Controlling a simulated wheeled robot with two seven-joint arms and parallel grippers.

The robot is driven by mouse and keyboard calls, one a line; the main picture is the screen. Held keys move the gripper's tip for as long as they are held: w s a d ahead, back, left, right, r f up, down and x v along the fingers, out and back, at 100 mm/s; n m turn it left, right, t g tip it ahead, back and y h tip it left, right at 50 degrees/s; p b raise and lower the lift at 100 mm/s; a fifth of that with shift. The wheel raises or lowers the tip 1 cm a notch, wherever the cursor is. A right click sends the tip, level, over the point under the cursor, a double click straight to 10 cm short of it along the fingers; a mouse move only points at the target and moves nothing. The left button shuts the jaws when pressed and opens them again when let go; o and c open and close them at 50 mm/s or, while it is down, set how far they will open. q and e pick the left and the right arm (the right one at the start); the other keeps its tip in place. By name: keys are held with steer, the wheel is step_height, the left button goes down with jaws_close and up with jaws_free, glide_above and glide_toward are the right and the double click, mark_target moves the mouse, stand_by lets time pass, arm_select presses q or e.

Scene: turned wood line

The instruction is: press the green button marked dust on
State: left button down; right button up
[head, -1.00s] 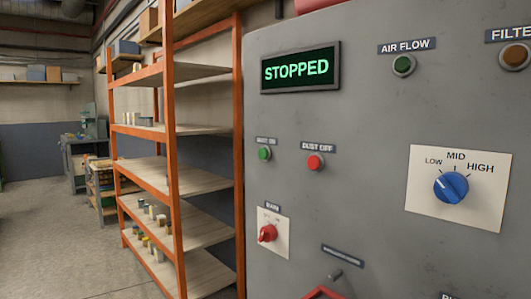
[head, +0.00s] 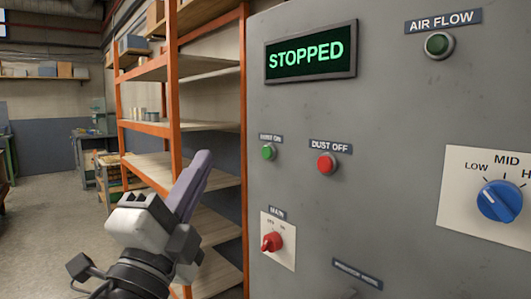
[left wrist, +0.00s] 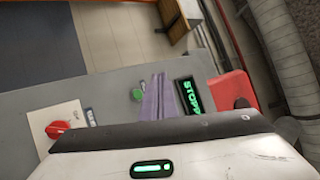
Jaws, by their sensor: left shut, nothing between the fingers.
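The green button (head: 268,152) is on the grey panel (head: 400,130), under a label that reads dust on. It also shows in the left wrist view (left wrist: 137,94), just left of my fingertips. My left gripper (head: 203,160) is in front of the shelf, left of the panel and of the button, its purple fingers shut and empty, pointing up. In the left wrist view the fingers (left wrist: 160,92) show between the button and the green display. The display (head: 310,52) reads STOPPED. My right gripper is in neither view.
A red dust off button (head: 327,165) is right of the green one. A red main switch (head: 271,242) is below on a white plate. A blue knob (head: 499,201) and an air flow lamp (head: 438,45) are further right. An orange shelf (head: 172,90) stands left of the panel.

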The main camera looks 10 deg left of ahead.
mark_target(267, 152)
arm_select(q)
steer(key=shift+w+d, duration=0.1)
steer(key=w+d, duration=0.5)
steer(key=w, duration=0.1)
steer(key=shift+w+d, duration=0.15)
steer(key=shift+w, duration=0.25)
stand_by(1.6)
steer(key=shift+w+f, duration=0.1)
steer(key=shift+w+d, duration=0.25)
steer(key=shift+w+d, duration=0.25)
steer(key=shift+w, duration=0.05)
stand_by(0.9)
steer(key=shift+s, duration=0.1)
steer(key=shift+s+a+b, duration=0.3)
steer(key=shift+s+a, duration=0.2)
steer(key=shift+s, duration=0.05)
